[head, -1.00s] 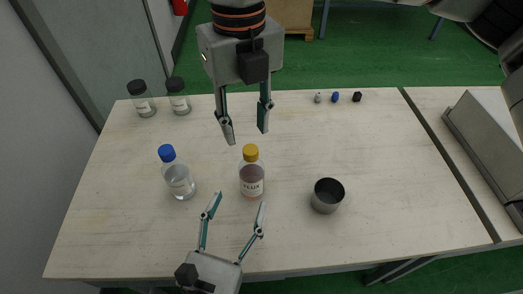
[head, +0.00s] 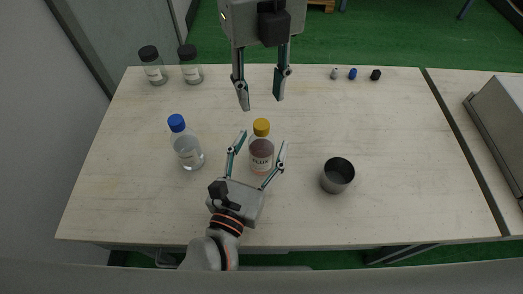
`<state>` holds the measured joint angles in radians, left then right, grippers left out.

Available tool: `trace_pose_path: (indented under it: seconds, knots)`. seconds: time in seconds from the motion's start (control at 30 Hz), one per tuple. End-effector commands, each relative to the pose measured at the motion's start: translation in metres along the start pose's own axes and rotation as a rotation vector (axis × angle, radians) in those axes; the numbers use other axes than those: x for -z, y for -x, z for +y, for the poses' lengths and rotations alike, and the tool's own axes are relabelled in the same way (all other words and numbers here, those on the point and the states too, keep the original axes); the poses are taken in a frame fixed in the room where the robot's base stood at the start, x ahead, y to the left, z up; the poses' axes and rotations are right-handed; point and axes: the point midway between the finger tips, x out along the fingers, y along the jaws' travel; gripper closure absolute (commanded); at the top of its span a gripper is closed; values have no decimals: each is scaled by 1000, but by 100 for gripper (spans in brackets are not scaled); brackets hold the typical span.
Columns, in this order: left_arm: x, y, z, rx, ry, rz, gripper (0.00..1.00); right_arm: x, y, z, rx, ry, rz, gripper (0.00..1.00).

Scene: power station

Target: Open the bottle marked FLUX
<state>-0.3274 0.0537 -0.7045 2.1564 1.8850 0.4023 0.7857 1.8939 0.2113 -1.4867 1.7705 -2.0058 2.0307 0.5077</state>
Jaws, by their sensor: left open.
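The FLUX bottle (head: 261,153) stands upright near the table's middle, with a yellow cap (head: 261,127) on it and a pinkish-brown liquid inside. My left gripper (head: 264,140) is open, with one finger on each side of the bottle; I cannot tell whether either finger touches it. My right gripper (head: 262,102) hangs above the table behind the bottle, its fingers apart and nothing between them.
A blue-capped bottle (head: 186,146) stands to the left and a metal cup (head: 337,176) to the right. Two dark-capped jars (head: 153,67) (head: 190,65) are at the back left. Small items (head: 353,74) lie at the back edge.

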Motion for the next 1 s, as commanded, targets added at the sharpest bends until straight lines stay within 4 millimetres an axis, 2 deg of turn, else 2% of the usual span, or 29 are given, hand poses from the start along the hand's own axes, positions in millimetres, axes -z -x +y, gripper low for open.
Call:
trace_pose_path:
  seconds: [0.27, 0.5, 0.67, 0.77, 1.0]
  knots:
    - [0, -2, 0, 0, 0, 1, 40, 0, 0, 0, 0, 0, 0, 65]
    - [0, -1, 0, 0, 0, 1, 100, 0, 0, 0, 0, 0, 0, 65]
    - [0, -1, 0, 0, 0, 1, 100, 0, 0, 0, 0, -20, 0, 65]
    - [0, -1, 0, 0, 0, 1, 100, 0, 0, 0, 0, -92, 0, 65]
    - [1, -1, 0, 0, 0, 1, 100, 0, 0, 0, 0, -478, 0, 65]
